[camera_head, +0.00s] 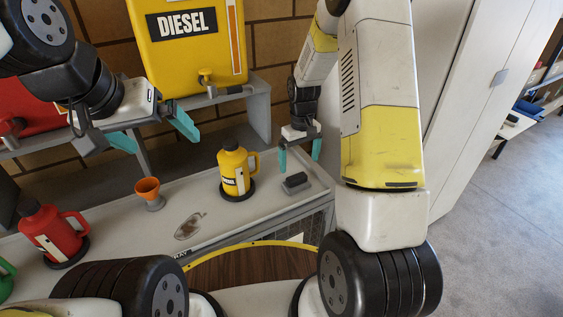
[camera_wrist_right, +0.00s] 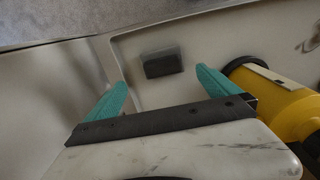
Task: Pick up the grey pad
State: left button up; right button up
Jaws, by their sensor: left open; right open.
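The grey pad (camera_head: 296,183) is a small dark block lying on the grey bench top, near its right end, just right of the yellow jug. In the right wrist view the pad (camera_wrist_right: 163,63) lies beyond and between my fingertips, apart from them. My right gripper (camera_head: 300,160) is open and empty above the pad, pointing down; its teal fingers also show in the wrist view (camera_wrist_right: 160,92). My left gripper (camera_head: 158,138) is open and empty, in the air above the bench at the left.
The yellow jug (camera_head: 234,171) stands close left of the pad on a dark round base. An orange funnel (camera_head: 148,190), a stain (camera_head: 189,226) and a red jug (camera_head: 50,232) are further left. A yellow diesel tank (camera_head: 190,50) sits on a shelf behind. A raised rim edges the bench.

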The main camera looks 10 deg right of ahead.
aim_at(297, 176)
jog(key=f, duration=0.8)
jog(key=shift+w+a+f, duration=0.1)
jog(key=shift+a+f, duration=0.05)
jog(key=shift+a, duration=0.15)
jog(key=c, duration=1.3)
